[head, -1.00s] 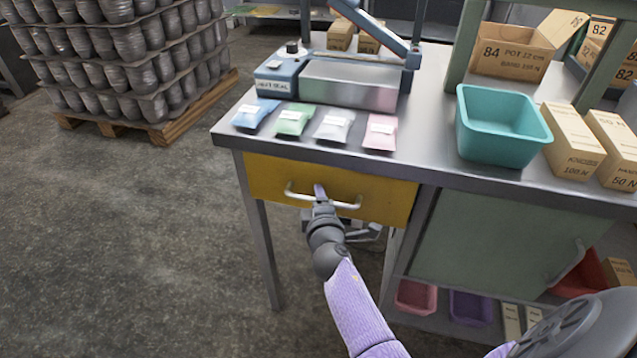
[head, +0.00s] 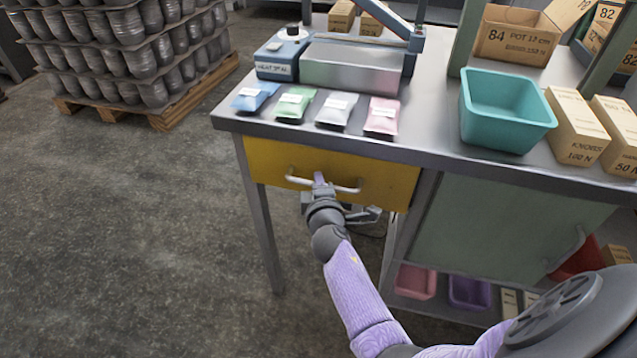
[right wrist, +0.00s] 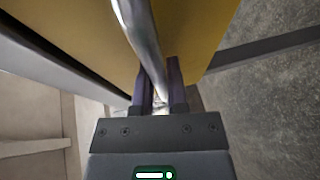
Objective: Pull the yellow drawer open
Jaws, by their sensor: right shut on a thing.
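The yellow drawer (head: 381,181) sits under the left part of the metal-topped bench, and its front looks flush with the bench frame. Its silver bar handle (head: 347,188) runs across the front. My right gripper (head: 319,181) is shut on the handle near its middle. In the right wrist view the handle (right wrist: 138,38) passes between the two dark fingers of the gripper (right wrist: 160,88), with the yellow front (right wrist: 75,35) behind it. My left gripper is not in view.
On the bench top (head: 430,165) lie several small packets (head: 336,110) above the drawer, a heat sealer (head: 283,58), a teal bin (head: 505,112) and cardboard boxes. A green cabinet door (head: 500,228) is right of the drawer. The floor (head: 130,230) in front and left is clear.

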